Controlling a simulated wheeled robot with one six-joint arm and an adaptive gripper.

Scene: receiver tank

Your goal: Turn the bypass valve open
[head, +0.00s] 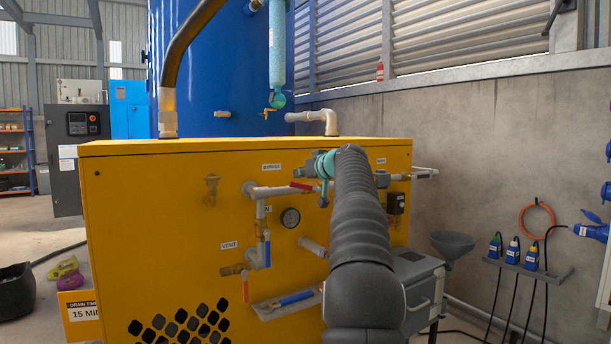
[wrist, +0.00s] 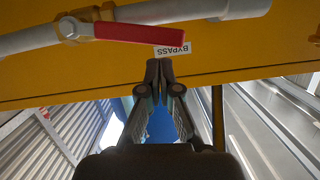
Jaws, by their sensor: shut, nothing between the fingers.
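The bypass valve has a red lever (wrist: 110,32), seen close up in the wrist view at the upper left. Its pivot nut is at the lever's left end, on a pale pipe, and the lever lies roughly along that pipe. In the head view the red lever (head: 302,186) shows small beside my arm. A white BYPASS label (wrist: 173,49) is on the yellow panel by the lever's free end. My gripper (wrist: 159,64) is shut and empty, its tips near the label and apart from the lever. In the head view my arm hides part of the pipe.
A small tray (head: 262,310) sticks out below. A grey box (head: 420,285) stands at the right.

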